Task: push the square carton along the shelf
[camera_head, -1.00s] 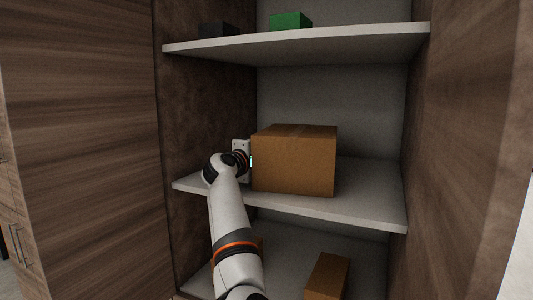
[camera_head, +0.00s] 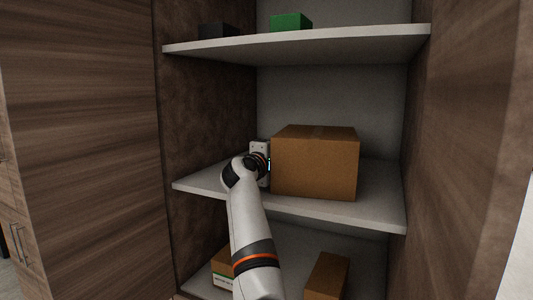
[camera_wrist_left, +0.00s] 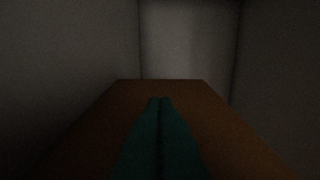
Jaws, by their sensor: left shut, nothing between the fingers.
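The square carton (camera_head: 315,166) is a plain brown box standing upright on the middle shelf (camera_head: 375,207), right of centre. My left gripper (camera_head: 268,165) is at the carton's left side, at about mid-height; its fingertips are mostly hidden by the wrist and the carton. In the left wrist view, the two dark green fingers (camera_wrist_left: 160,105) lie together, shut with nothing between them. The brown carton face (camera_wrist_left: 190,95) fills the lower part of that view, right in front of the fingers. My right gripper is in no view.
Free shelf remains between the carton and the cabinet's right wall (camera_head: 440,150). The upper shelf (camera_head: 350,42) holds a green box (camera_head: 291,22) and a dark box (camera_head: 218,30). On the bottom level are a brown box (camera_head: 327,277) and a box with a white-green label (camera_head: 222,268).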

